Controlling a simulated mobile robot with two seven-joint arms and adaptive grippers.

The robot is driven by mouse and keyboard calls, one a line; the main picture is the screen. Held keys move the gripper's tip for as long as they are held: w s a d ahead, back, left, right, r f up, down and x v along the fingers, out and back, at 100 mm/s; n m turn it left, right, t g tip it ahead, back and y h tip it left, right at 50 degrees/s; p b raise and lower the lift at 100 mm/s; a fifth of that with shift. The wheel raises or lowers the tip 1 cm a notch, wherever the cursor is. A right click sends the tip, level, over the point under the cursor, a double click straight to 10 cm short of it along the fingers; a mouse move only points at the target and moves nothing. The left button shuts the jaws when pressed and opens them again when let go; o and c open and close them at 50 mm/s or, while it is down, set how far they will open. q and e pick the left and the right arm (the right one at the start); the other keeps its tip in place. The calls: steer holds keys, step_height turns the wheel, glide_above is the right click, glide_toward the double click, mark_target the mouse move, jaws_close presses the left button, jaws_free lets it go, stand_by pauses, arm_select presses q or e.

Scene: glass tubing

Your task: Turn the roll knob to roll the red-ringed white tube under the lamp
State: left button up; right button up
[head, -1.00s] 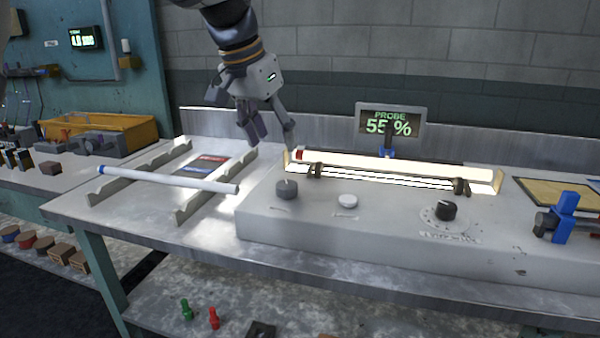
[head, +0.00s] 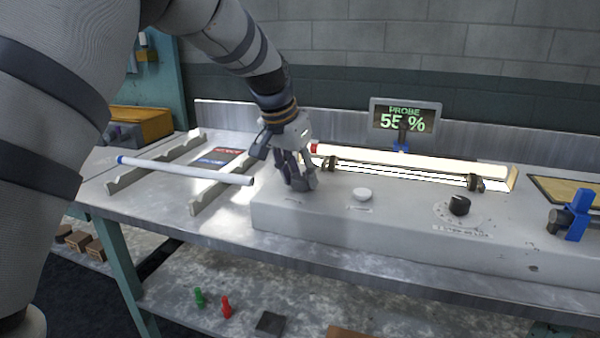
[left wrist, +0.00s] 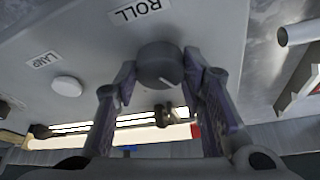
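The dark round roll knob (left wrist: 160,64) sits on the grey console beside a ROLL label, its pale pointer mark visible in the left wrist view. My left gripper (head: 300,184) is down at the knob, with its fingertips (left wrist: 160,72) close against both sides of it, apparently touching. In the head view the fingers hide the knob. My right gripper is not in view.
A white lamp button (head: 362,194) and a black dial (head: 459,205) are right of my gripper. A display (head: 402,117) reads PROBE 55 %. A blue-ended white tube (head: 190,172) lies on the rack at left. A blue clamp (head: 577,216) stands at far right.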

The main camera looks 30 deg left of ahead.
arm_select(q)
steer(key=shift+c, duration=1.1)
steer(key=n+y, duration=0.1)
steer(key=n, duration=0.3)
steer(key=shift+d+n+y, duration=0.1)
steer(key=shift+n+y, duration=0.3)
steer(key=o, duration=1.1)
steer(key=shift+o, duration=0.2)
steer(key=v, duration=1.2)
